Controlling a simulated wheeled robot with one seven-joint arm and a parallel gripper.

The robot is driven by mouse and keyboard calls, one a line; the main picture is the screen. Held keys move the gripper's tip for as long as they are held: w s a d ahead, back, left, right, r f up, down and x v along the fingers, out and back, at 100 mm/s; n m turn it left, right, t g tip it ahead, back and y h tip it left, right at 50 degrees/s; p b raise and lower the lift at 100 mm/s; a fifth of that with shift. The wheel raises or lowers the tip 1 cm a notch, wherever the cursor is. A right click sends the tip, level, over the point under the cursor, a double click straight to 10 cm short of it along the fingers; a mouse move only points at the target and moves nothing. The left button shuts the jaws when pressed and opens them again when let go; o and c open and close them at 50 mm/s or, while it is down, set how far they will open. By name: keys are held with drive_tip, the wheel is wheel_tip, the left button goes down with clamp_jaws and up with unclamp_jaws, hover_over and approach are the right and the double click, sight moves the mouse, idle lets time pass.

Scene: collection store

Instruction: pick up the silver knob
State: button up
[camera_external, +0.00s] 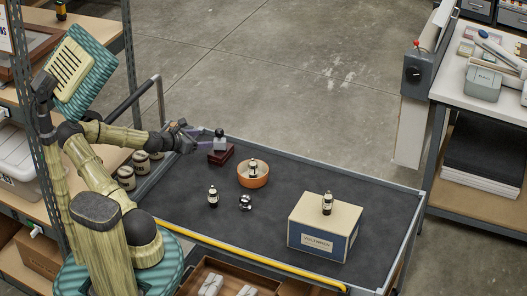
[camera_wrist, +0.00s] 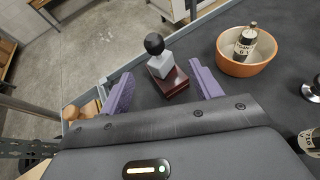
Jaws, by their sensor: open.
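A small silver knob (camera_external: 245,202) with dark parts sits on the dark cart top, in front of the terracotta bowl. It also shows, cut off, at the right edge of the wrist view (camera_wrist: 312,89). My gripper (camera_external: 201,138) is open and empty above the cart's far left part. In the wrist view its purple fingers (camera_wrist: 164,86) stand apart, with a black ball on a grey block (camera_wrist: 160,64) seen beyond and between them. That piece rests on a dark red box (camera_wrist: 175,84). The knob is well to the right of the fingers.
The terracotta bowl (camera_external: 253,181) holds a small labelled bottle (camera_external: 253,166). Another bottle (camera_external: 213,197) stands left of the knob. A cream box (camera_external: 325,218) with a bottle (camera_external: 327,203) on top stands at right. The cart (camera_external: 300,173) has a raised rim; its back right is clear.

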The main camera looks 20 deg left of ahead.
drive_tip(key=s+d+f+p, duration=0.1)
drive_tip(key=d+f+p, duration=0.1)
drive_tip(key=d+p, duration=0.65)
drive_tip(key=n+p, duration=0.2)
drive_tip(key=p, duration=0.3)
hover_over(242, 201)
drive_tip(key=s+d, duration=0.2)
wheel_tip(242, 201, down, 2)
drive_tip(key=shift+w+f+y, duration=0.15)
drive_tip(key=shift+f+y, duration=0.05)
drive_tip(key=shift+y, duration=0.2)
drive_tip(key=shift+n+t+y, duration=0.3)
drive_tip(key=shift+n+y, duration=0.1)
drive_tip(key=shift+y, duration=0.5)
drive_tip(key=s+a+f, duration=0.2)
drive_tip(key=s, duration=0.1)
drive_tip(key=shift+a+f, duration=0.25)
drive_tip(key=shift+f, duration=0.05)
drive_tip(key=shift+s+a+f, duration=0.1)
drive_tip(key=shift+s+a, duration=0.1)
drive_tip(key=shift+a, duration=0.1)
drive_tip(key=shift+w, duration=0.1)
drive_tip(key=shift+x, duration=0.8)
